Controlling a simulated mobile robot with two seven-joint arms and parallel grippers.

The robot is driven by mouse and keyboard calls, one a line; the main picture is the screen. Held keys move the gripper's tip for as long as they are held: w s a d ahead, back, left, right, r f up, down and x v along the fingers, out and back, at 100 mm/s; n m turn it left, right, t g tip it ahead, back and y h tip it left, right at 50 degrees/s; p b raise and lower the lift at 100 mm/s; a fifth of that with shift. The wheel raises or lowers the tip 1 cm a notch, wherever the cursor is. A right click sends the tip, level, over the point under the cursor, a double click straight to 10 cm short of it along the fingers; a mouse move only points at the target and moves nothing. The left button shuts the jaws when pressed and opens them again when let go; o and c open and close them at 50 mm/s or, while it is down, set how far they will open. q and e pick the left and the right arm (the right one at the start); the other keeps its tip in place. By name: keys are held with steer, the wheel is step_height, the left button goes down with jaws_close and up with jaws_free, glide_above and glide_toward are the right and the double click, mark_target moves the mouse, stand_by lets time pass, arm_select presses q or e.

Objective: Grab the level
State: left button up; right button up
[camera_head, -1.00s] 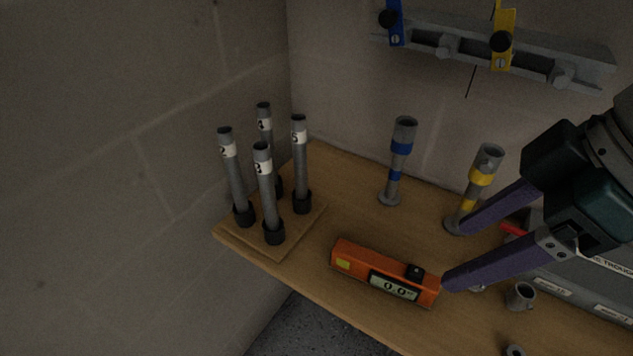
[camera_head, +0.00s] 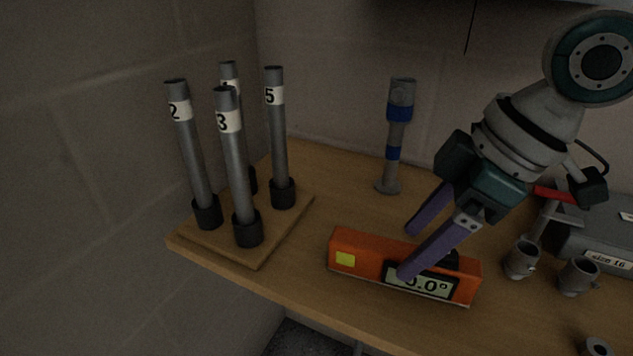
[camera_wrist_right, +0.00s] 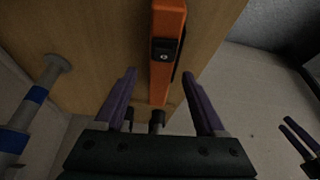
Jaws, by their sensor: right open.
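The level (camera_head: 372,257) is an orange bar with a digital display reading about 0.0° and a small yellow window. It lies on the wooden shelf near its front edge in the head view. My right gripper (camera_head: 406,256) is open just above it, and its near finger crosses in front of the display. In the right wrist view the level (camera_wrist_right: 161,75) lies between the two spread purple fingers (camera_wrist_right: 163,84), with a black knob on it. I cannot tell whether the fingers touch it.
A wooden base (camera_head: 262,250) with several numbered grey tubes stands at the left. A blue-banded post (camera_head: 396,140) stands behind the level. Grey cups (camera_head: 521,260) and a grey case (camera_head: 603,235) are at the right. The shelf (camera_head: 335,190) is clear between tubes and post.

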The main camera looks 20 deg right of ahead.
mark_target(410, 251)
steer(key=x, duration=0.4)
steer(key=shift+s+b, duration=0.15)
steer(key=shift+b, duration=0.25)
steer(key=shift+d, duration=0.1)
jaws_close()
